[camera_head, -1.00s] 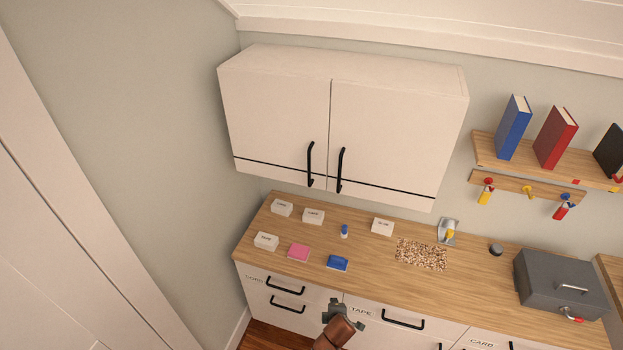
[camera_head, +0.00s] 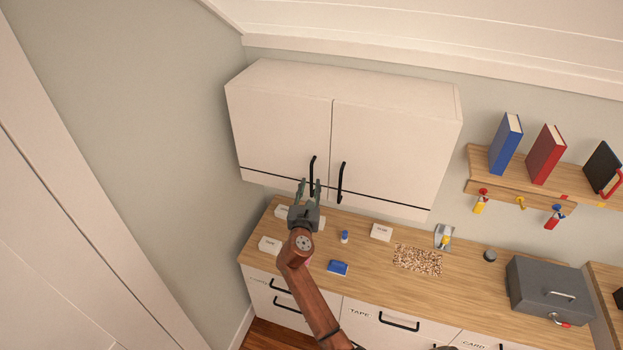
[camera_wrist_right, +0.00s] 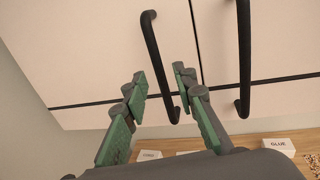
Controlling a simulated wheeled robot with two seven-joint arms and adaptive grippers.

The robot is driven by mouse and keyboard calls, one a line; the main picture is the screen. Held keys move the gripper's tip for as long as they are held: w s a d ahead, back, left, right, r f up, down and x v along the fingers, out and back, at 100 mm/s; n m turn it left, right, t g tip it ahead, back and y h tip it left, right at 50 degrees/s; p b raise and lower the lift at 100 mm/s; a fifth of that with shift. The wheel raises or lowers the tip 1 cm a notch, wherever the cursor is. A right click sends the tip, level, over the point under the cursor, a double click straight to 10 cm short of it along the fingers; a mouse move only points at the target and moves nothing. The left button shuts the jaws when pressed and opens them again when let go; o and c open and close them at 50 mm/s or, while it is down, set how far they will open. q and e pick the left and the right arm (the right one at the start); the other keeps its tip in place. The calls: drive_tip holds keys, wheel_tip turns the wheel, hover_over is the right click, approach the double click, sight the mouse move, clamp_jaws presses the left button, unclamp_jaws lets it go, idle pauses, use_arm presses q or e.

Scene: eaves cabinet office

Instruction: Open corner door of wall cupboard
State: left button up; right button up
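The wall cupboard (camera_head: 345,120) hangs above the counter with two white doors, both closed. The left door (camera_head: 280,130), beside the corner wall, has a black vertical handle (camera_head: 312,172); the right door (camera_head: 393,150) has its own handle (camera_head: 341,183). My right gripper (camera_head: 309,185) is raised in front of the lower end of the left door's handle. In the right wrist view its green-padded fingers (camera_wrist_right: 160,88) are open, with the left handle (camera_wrist_right: 158,65) showing between and beyond them; contact is not visible. The right door's handle (camera_wrist_right: 244,60) is to the right of the fingers. My left gripper is not seen.
The counter (camera_head: 365,290) below holds white labelled boxes (camera_head: 381,232), a blue block (camera_head: 338,267), a small blue bottle (camera_head: 344,237), a speckled mat (camera_head: 418,260) and a grey metal box (camera_head: 550,290). A side wall (camera_head: 150,130) stands close left of the cupboard.

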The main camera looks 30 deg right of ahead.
sight(311, 181)
drive_tip(key=shift+x, duration=1.9)
drive_tip(key=shift+s, duration=0.1)
drive_tip(key=shift+c, duration=0.6)
clamp_jaws()
